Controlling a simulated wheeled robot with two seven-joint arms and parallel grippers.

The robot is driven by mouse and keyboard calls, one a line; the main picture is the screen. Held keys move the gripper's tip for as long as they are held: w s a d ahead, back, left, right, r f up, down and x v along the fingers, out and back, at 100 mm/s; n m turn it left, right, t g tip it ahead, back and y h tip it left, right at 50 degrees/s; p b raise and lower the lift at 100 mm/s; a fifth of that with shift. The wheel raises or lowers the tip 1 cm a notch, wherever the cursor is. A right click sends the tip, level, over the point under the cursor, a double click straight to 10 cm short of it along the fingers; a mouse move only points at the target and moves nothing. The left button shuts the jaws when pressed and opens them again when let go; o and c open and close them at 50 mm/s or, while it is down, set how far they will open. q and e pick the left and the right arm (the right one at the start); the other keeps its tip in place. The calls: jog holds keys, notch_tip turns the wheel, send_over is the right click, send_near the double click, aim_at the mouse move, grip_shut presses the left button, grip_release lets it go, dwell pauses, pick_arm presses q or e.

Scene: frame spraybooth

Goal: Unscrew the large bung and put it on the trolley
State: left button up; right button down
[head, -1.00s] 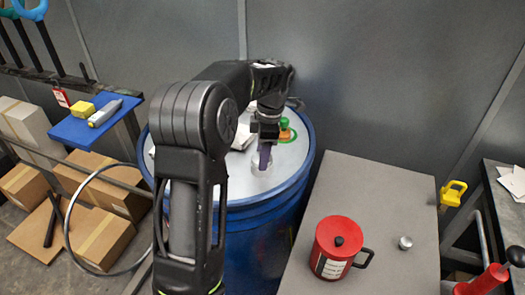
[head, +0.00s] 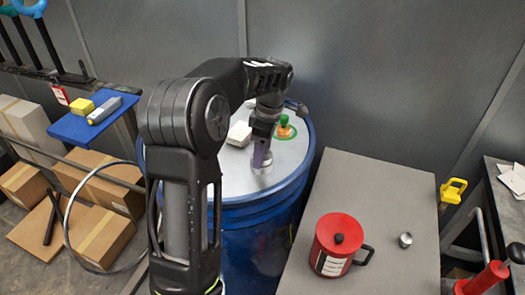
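The blue drum (head: 228,190) stands in the middle with a pale lid. My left gripper (head: 262,163) points down at the near right part of this lid. A pale round fitting (head: 262,169), probably the large bung, shows at its fingertips. The fingers hide much of it, and I cannot tell whether they grip it. The grey-topped trolley (head: 375,195) stands to the right of the drum. My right gripper is not in view.
A red can (head: 335,250) and a small silver cap (head: 405,240) stand on the trolley, whose far part is clear. A green and orange fitting (head: 285,127) and a white block (head: 240,134) are on the lid. A blue shelf (head: 92,118) is at left.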

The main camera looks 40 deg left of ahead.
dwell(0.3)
pick_arm(q)
jog(key=m, duration=0.4)
jog(key=shift+m, duration=0.4)
jog(key=shift+t, duration=0.3)
jog(key=shift+m+b, duration=0.35)
jog(key=shift+m, duration=0.65)
jog(key=m, duration=0.2)
jog(key=shift+m, duration=0.3)
jog(key=m, duration=0.4)
jog(key=shift+s+t, duration=0.15)
jog(key=shift+t, duration=0.25)
jog(key=shift+m+h, duration=0.3)
